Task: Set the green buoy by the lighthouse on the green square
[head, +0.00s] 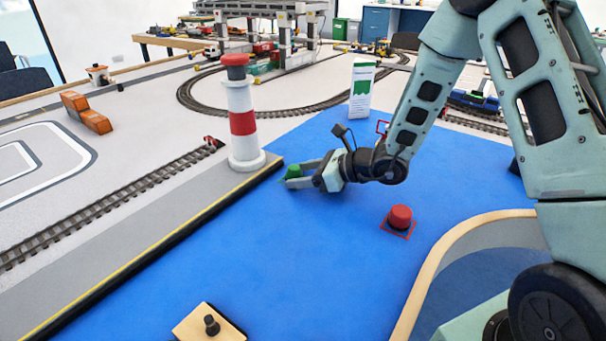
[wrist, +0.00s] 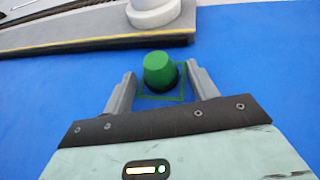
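The green buoy (head: 293,171) stands upright on the blue surface near the lighthouse (head: 242,122), a red and white striped tower. In the wrist view the buoy (wrist: 160,70) stands on the green square outline (wrist: 146,97), towards its far side; its dark base appears inside the lines, though the buoy hides the far edge. My gripper (wrist: 161,73) is open, with one finger on each side of the buoy and a visible gap at both sides. In the head view my gripper (head: 297,175) is low over the blue surface, and the near finger partly hides the buoy.
A red buoy (head: 400,216) stands on a red square to the right. A white sign with a green mark (head: 362,88) stands behind my arm. The grey quay (head: 160,223) with its dark edge lies beyond the buoy. Open blue surface (head: 300,270) lies in front.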

